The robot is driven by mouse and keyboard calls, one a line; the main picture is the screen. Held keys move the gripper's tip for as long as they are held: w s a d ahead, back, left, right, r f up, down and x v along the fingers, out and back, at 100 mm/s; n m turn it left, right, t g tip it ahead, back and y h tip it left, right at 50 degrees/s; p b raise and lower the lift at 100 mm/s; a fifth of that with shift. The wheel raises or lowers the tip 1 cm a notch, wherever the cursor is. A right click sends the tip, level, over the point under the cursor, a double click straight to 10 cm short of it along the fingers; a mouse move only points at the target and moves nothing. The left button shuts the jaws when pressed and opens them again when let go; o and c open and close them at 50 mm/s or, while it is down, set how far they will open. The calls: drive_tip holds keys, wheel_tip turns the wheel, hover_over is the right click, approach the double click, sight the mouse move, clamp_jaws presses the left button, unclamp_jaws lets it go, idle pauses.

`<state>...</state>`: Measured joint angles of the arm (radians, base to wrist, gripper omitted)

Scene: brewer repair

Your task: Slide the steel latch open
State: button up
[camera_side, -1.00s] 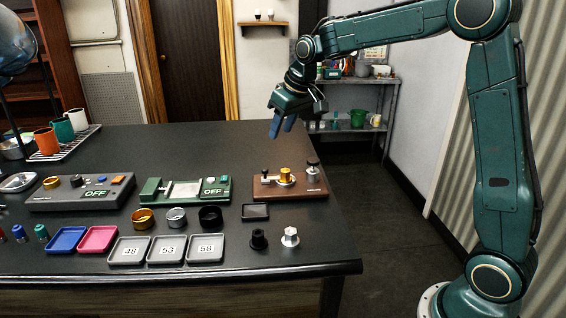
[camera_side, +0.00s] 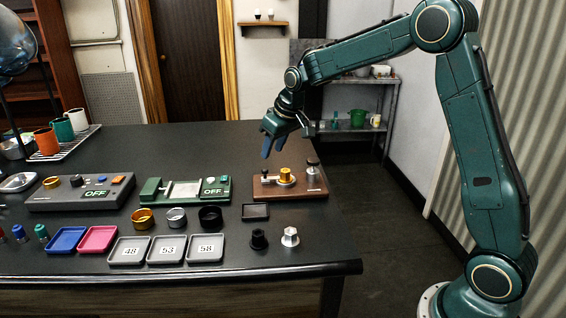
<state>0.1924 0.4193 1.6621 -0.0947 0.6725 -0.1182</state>
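A brown wooden fixture (camera_side: 262,192) lies at the right end of the dark table. It carries a brass cylinder (camera_side: 285,175) on a pale round base, a small steel piece (camera_side: 265,178) at its left and a grey knob (camera_side: 313,166) at its right. Which of the small steel parts is the latch I cannot tell at this size. I see nothing held.
A green device (camera_side: 150,192) reading OFF stands left of the fixture, with a grey console (camera_side: 60,200) further left. A small black tray (camera_side: 255,212), a black knob (camera_side: 258,239) and a steel nut-shaped part (camera_side: 290,237) lie in front.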

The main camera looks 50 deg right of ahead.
sight(267, 171)
drive_tip(key=shift+x, duration=3.6)
clamp_jaws()
